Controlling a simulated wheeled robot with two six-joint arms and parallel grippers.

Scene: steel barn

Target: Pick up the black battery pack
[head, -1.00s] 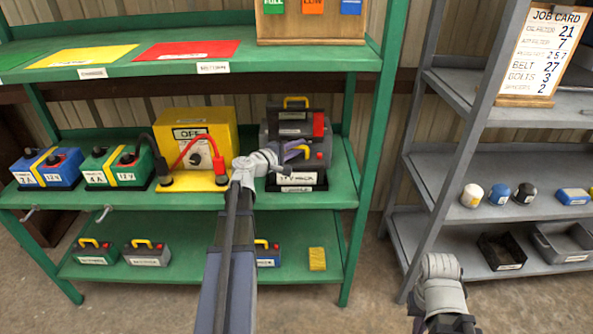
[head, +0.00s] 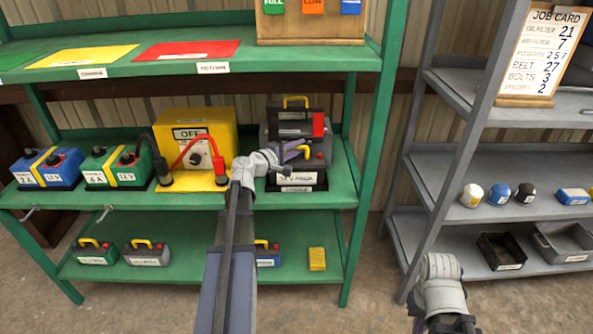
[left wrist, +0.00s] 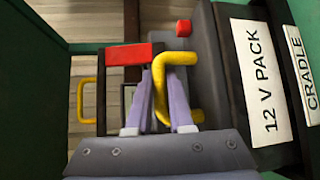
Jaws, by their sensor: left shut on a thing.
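The black battery pack (head: 314,160) sits on the middle green shelf. It has a yellow handle (left wrist: 181,88), and its side label (left wrist: 255,80) reads "12 V PACK" in the left wrist view. Below it is a dark cradle (head: 272,187) with a "CRADLE" label. My left gripper (head: 303,150) is at the pack's handle; in the left wrist view its two pale fingers (left wrist: 160,105) are shut on the yellow handle. The pack is upright, and I cannot tell any gap between it and the cradle. Only my right arm's wrist shows at lower right; its fingers do not.
A dark unit with a yellow handle (head: 295,101) stands close behind the pack. A yellow switch box (head: 197,128) is to the left, with red and black clamps. Blue (head: 60,168) and green (head: 130,165) batteries stand further left. A green post (head: 367,150) is close on the right.

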